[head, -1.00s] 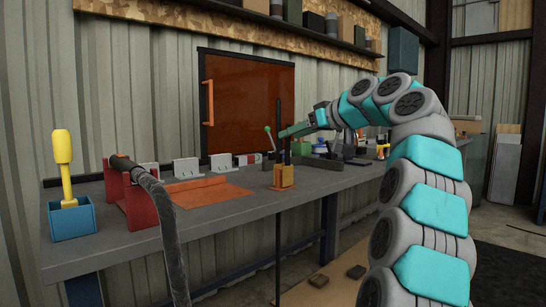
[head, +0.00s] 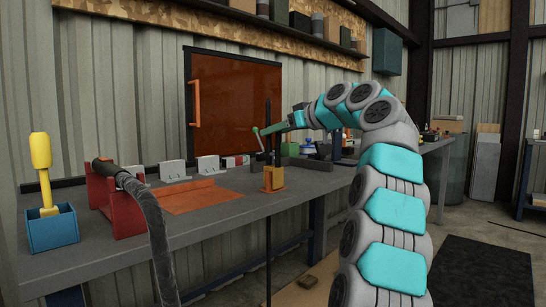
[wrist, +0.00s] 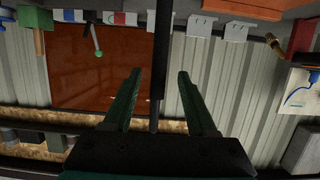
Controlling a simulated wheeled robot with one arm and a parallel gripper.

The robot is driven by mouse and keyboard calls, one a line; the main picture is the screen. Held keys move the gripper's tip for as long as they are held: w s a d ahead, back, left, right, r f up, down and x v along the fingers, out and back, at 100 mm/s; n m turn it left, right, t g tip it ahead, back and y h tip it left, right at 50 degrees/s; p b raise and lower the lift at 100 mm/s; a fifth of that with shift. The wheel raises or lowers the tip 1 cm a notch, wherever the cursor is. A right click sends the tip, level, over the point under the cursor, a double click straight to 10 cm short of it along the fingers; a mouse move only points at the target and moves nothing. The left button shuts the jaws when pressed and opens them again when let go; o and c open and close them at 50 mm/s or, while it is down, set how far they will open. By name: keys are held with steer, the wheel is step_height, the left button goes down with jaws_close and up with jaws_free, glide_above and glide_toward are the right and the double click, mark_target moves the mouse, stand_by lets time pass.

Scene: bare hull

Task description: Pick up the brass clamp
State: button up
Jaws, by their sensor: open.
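A brass-yellow block (head: 273,179), which looks like the brass clamp, is near the front edge of the grey workbench (head: 225,215) in the head view. A dark upright rod (head: 267,130) stands at it; how they join is unclear. My gripper (head: 267,131) is open, above and behind the block in the picture. In the wrist view, my gripper (wrist: 160,73) has its two green fingers apart, with the dark rod (wrist: 162,40) showing across the gap. I cannot tell whether the rod is between the fingers or beyond them. The block is not clearly visible there.
A red stand (head: 120,210) with a black hose is at the left, beside a blue holder (head: 52,230) with a yellow-handled tool. An orange plate (head: 195,196) lies on the bench. A green-knobbed lever (wrist: 98,50) is near my gripper.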

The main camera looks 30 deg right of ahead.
steer(key=x, duration=0.4)
steer(key=shift+w+f, duration=0.2)
steer(key=shift+w, duration=0.1)
steer(key=shift+c, duration=0.3)
jaws_close()
stand_by(0.8)
